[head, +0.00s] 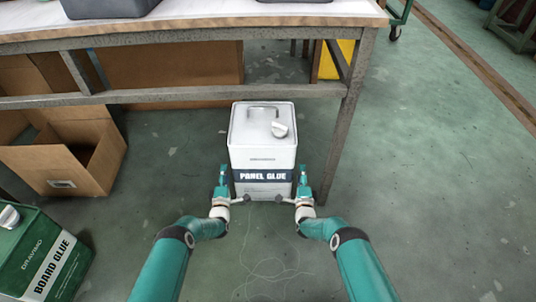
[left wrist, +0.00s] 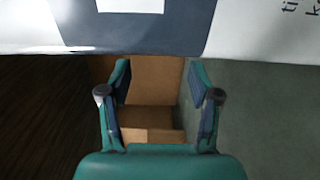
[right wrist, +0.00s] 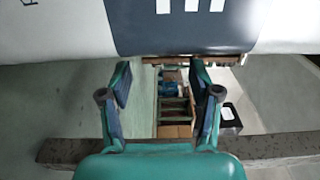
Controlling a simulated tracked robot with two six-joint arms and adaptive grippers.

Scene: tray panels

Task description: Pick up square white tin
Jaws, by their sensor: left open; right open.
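The square white tin (head: 262,140) stands upright on the floor by the table's front leg. It has a dark "PANEL GLUE" band, a top handle and a cap. My left gripper (head: 223,178) is open at the tin's left side, and my right gripper (head: 302,180) is open at its right side. In the left wrist view the tin (left wrist: 245,28) crosses the top, beyond the open fingers (left wrist: 160,82). In the right wrist view the tin (right wrist: 80,30) also crosses the top, above the open fingers (right wrist: 160,85). Neither gripper visibly holds it.
A workbench (head: 200,30) with a metal frame stands behind and above the tin; its leg (head: 345,115) is close on the right. An open cardboard box (head: 60,165) is at left. A green "BOARD GLUE" tin (head: 40,255) stands at lower left. The floor at right is clear.

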